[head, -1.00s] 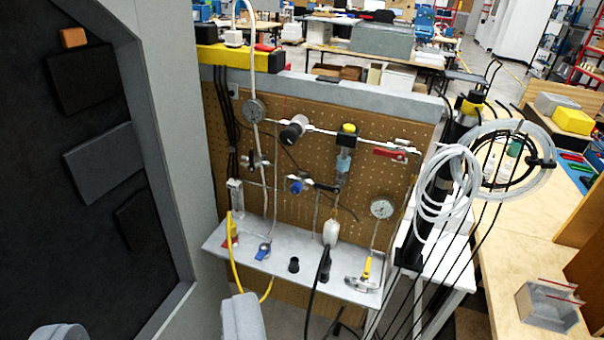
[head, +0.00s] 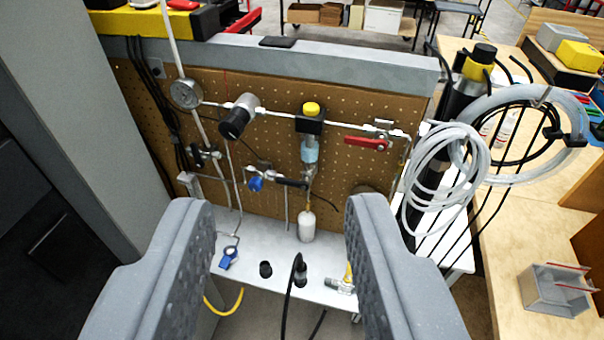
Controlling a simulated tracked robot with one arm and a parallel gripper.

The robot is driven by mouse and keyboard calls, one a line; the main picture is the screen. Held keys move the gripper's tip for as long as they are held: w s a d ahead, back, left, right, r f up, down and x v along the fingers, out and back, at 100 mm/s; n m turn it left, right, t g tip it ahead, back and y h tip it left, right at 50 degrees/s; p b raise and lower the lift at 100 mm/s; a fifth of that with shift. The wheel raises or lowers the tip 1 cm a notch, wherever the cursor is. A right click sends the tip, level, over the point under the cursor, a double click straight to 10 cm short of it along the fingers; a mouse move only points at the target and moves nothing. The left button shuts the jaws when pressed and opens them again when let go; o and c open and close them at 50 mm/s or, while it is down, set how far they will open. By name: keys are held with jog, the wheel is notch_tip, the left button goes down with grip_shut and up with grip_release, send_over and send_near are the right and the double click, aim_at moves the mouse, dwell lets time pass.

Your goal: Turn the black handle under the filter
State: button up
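The filter (head: 310,148) is on the brown pegboard, with a yellow cap, a black body and a clear bluish bowl. Below it and slightly left, a small black handle (head: 292,182) lies about level on a valve in the thin piping, right of a round blue knob (head: 255,184). My gripper (head: 278,207) is open and empty. Its two grey fingers stand wide apart at the bottom of the view, nearer the camera than the board. The black handle shows in the gap between them, a little above the fingertips in the picture, with no finger touching it.
A red handle (head: 366,143) is right of the filter, and a black regulator knob (head: 235,122) left. A white bottle (head: 306,226) hangs below, above a grey shelf (head: 252,240). Coiled clear tubing (head: 440,185) stands at right. A grey cabinet wall (head: 85,120) borders the left.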

aim_at(286, 184)
jog(key=w+d+f+m+y+p, duration=0.15)
jog(key=w+f+m, duration=0.55)
jog(key=w+f, duration=1.15)
jog(key=w+f+m+t+p, duration=0.1)
jog(key=w+f+m, duration=0.15)
jog(key=f, duration=0.45)
jog(key=w+a+f+m+t+p, duration=0.1)
jog(key=w+f+m, duration=0.1)
jog(key=f+m, duration=0.3)
jog(key=w+f+m+t+p, duration=0.1)
jog(key=w+f+m, duration=0.15)
jog(key=f, duration=0.55)
jog(key=w, duration=0.8)
jog(key=w+a, duration=0.1)
jog(key=w, duration=0.3)
jog(key=shift+w+a+r, duration=0.1)
jog(key=shift+w+r, duration=0.1)
jog(key=shift+w, duration=0.1)
jog(key=shift+w+r, duration=0.1)
jog(key=shift+w, duration=0.3)
